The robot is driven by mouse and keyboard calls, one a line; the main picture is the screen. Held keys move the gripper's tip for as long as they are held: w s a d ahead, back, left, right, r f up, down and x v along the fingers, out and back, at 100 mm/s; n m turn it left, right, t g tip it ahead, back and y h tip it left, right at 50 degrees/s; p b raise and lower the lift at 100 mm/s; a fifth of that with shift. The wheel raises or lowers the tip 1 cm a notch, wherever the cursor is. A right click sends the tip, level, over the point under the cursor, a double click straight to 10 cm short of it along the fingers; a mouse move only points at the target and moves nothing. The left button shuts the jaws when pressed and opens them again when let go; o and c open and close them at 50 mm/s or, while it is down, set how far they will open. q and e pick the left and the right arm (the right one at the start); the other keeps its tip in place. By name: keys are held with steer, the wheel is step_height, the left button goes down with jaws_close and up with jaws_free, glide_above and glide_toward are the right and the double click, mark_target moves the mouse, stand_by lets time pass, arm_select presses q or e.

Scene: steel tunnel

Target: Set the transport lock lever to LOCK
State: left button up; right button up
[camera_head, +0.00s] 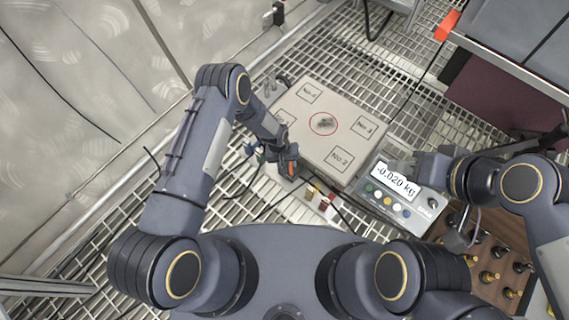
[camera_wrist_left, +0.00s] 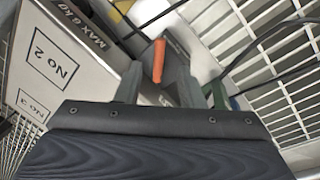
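The transport lock lever, a small orange handle (camera_head: 293,168), sits on a dark bracket at the scale's near left side. In the left wrist view the orange lever (camera_wrist_left: 158,61) stands up between my two fingers. My left gripper (camera_head: 288,161) is at the lever; in the left wrist view the gripper (camera_wrist_left: 160,85) has its fingers apart, with visible gaps on both sides of the lever. No LOCK marking is readable. My right gripper (camera_head: 398,167) is beside the display's top edge; its fingers are too small to judge.
The scale platform (camera_head: 345,122) has numbered corners and a red circle with a small dark object in it. The display box (camera_head: 402,210) reads -0.020 kg. A wooden tray (camera_head: 470,275) with several dark weights lies at lower right. Cables cross the grated floor.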

mark_target(291, 171)
arm_select(q)
steer(key=f+b, duration=0.1)
steer(key=f, duration=0.1)
steer(key=d+f, duration=0.1)
steer(key=f, duration=0.2)
steer(key=shift+d+f+b, duration=0.1)
steer(key=shift+f+b, duration=0.25)
steer(key=shift+b, duration=0.05)
jaws_close()
